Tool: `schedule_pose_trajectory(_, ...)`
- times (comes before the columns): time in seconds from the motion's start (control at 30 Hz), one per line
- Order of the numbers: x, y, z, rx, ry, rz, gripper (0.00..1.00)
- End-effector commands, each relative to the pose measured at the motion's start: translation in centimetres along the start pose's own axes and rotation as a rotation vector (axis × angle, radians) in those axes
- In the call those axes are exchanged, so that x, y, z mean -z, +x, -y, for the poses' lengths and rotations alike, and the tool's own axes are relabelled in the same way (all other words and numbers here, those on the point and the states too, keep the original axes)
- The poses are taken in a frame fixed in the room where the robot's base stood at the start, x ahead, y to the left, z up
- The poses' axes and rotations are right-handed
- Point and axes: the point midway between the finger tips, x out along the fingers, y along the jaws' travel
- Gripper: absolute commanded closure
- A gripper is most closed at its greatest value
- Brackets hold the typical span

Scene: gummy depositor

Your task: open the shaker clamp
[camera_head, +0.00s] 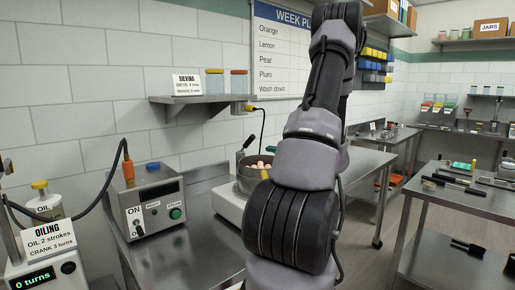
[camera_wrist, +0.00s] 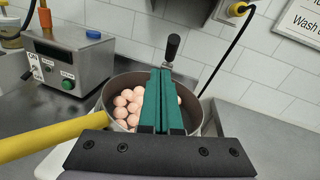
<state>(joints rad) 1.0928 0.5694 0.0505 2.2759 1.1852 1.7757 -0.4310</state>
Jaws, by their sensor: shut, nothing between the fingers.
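The shaker (camera_head: 231,203) is a white base on the steel bench with a round grey pan (camera_wrist: 109,93) of pinkish balls on it. The clamp's lever, with a black grip (camera_wrist: 173,46), stands upright and slightly tilted at the pan's far rim; its grip also shows in the head view (camera_head: 249,142). My gripper (camera_wrist: 160,72) has green fingers, pressed together and empty. In the wrist view they extend over the pan and point towards the lever's foot. I cannot tell whether they touch it.
A control box (camera_head: 150,205) with a switch and green button stands left of the shaker. A yellow bar (camera_wrist: 50,135) crosses the wrist view's lower left, close to the camera. A wall shelf (camera_head: 205,98) and a black cable (camera_wrist: 222,62) are behind. Bench right of the pan looks clear.

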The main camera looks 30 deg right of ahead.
Motion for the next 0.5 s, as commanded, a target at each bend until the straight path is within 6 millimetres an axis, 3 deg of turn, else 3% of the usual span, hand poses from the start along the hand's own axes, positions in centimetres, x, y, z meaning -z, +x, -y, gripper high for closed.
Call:
schedule_pose_trajectory(0.17, 1.1, -0.5, 1.6, 0.062, 0.030, 0.014, 1.00)
schedule_pose_trajectory(0.5, 1.0, 5.2, 1.8, 0.057, 0.028, 0.014, 1.00)
